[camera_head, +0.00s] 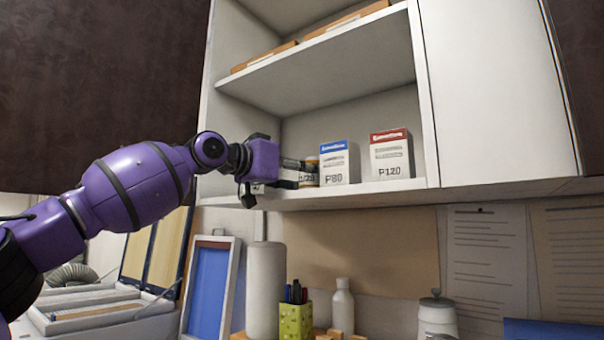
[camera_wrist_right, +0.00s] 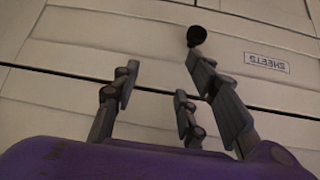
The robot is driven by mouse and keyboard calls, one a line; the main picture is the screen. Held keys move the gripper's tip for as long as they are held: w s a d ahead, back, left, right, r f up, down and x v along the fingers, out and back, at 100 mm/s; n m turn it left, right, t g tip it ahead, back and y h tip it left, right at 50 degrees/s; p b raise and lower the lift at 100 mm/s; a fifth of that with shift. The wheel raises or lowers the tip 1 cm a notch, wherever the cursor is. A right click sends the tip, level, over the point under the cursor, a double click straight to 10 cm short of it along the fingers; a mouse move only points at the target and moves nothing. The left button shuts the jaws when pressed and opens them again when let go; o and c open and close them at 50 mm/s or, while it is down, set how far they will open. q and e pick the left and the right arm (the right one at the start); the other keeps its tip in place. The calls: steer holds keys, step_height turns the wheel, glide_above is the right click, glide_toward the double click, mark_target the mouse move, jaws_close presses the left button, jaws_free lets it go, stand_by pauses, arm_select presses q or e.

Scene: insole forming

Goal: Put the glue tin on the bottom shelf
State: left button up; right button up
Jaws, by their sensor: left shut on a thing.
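The glue tin (camera_head: 312,166), small and dark with an orange-brown band, shows at the left end of the cabinet's bottom shelf (camera_head: 350,198). My left gripper (camera_head: 292,174) reaches in from the left at the shelf's front and is shut on the tin. The fingers hide part of the tin, so I cannot tell whether its base touches the shelf board. My right gripper (camera_wrist_right: 160,78) is open and empty in the right wrist view, in front of pale drawer fronts.
A blue-topped P80 box (camera_head: 340,164) stands just right of the tin, with a red-topped P120 box (camera_head: 391,156) beyond it. The upper shelf (camera_head: 320,62) is above. A white roll (camera_head: 265,290), pen holder (camera_head: 295,322) and white bottle (camera_head: 343,306) stand below.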

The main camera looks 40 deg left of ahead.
arm_select(q)
steer(key=shift+s+f, duration=0.15)
steer(key=shift+s, duration=0.05)
steer(key=shift+f, duration=0.1)
steer(key=shift+d, duration=0.1)
steer(key=shift+f, duration=0.1)
steer(key=o, duration=1.3)
steer(key=shift+f, duration=0.1)
steer(key=shift+o, duration=0.2)
arm_select(e)
steer(key=shift+s+a+r, duration=0.1)
steer(key=shift+a+r, duration=0.1)
steer(key=shift+r, duration=0.1)
steer(key=shift+d+f, duration=0.1)
